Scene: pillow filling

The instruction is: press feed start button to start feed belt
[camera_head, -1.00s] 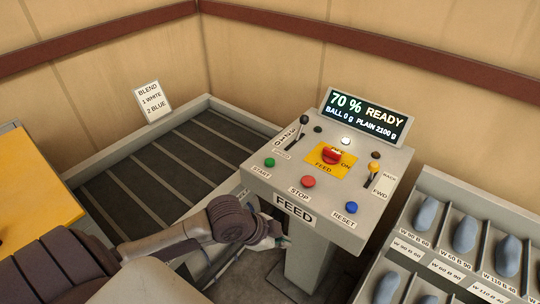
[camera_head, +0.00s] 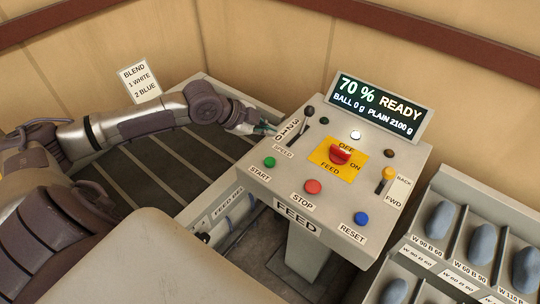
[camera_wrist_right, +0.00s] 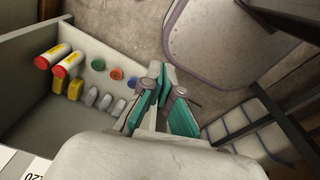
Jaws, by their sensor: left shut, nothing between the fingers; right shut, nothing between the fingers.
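The green START button (camera_head: 270,162) sits at the left front of the grey FEED control panel (camera_head: 240,172), its label just below it. My left gripper (camera_head: 264,128) is shut and empty at the panel's back left edge, beside the speed lever (camera_head: 308,113). It is behind the green button in the picture and apart from it. The feed belt cannot be picked out for certain. My right gripper (camera_wrist_right: 170,90) shows in the right wrist view with teal finger pads, shut and empty, away from the panel.
A red STOP button (camera_head: 313,187), a blue RESET button (camera_head: 361,218) and a red FEED switch (camera_head: 341,155) share the panel. The display (camera_head: 380,108) reads 70 % READY. A bin rack (camera_head: 444,274) stands at right; a dark slatted bed (camera_head: 160,172) lies at left.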

